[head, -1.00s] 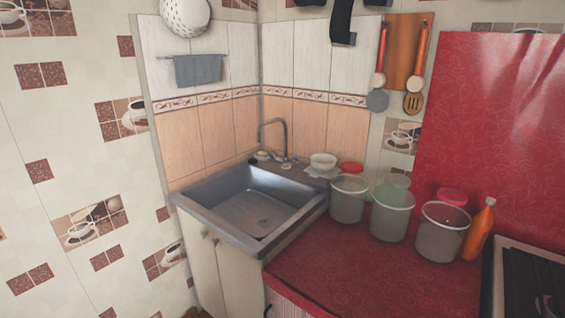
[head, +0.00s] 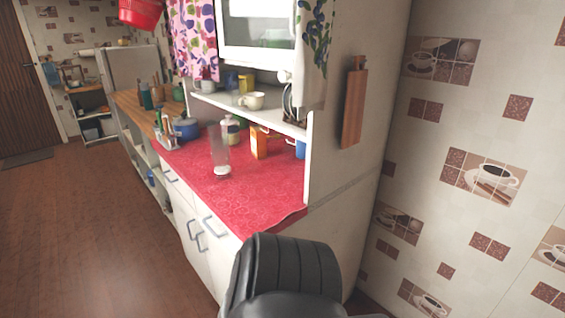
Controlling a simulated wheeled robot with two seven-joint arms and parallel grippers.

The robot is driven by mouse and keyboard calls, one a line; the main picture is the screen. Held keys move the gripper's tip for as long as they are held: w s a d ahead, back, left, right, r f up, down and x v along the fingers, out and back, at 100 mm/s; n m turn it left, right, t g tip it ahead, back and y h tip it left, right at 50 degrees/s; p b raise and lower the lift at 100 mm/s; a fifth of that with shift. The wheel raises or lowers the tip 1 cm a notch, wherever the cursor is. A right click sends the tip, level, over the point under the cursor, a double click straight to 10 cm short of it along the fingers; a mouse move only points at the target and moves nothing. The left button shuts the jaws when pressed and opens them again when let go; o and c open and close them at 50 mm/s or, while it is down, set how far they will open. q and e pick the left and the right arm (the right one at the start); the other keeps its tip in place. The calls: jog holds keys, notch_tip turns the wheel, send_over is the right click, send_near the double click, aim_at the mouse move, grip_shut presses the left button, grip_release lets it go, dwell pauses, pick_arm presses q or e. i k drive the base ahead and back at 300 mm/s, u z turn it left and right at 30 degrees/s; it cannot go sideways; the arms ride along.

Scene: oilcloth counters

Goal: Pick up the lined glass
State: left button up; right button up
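A tall clear glass (head: 220,152) stands upright on the red oilcloth counter (head: 255,195), near its front edge. Something pale shows at its bottom. I cannot make out lines on it at this size, so I cannot tell for sure that it is the lined glass. Neither of my grippers is in view.
Behind the glass stand a jar (head: 230,130), an orange carton (head: 259,142) and a blue pot (head: 187,129). A shelf (head: 255,113) with a cup hangs over the counter. The wooden floor (head: 90,235) at left is clear.

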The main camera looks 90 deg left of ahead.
aim_at(221, 164)
jog(key=u, duration=2.4)
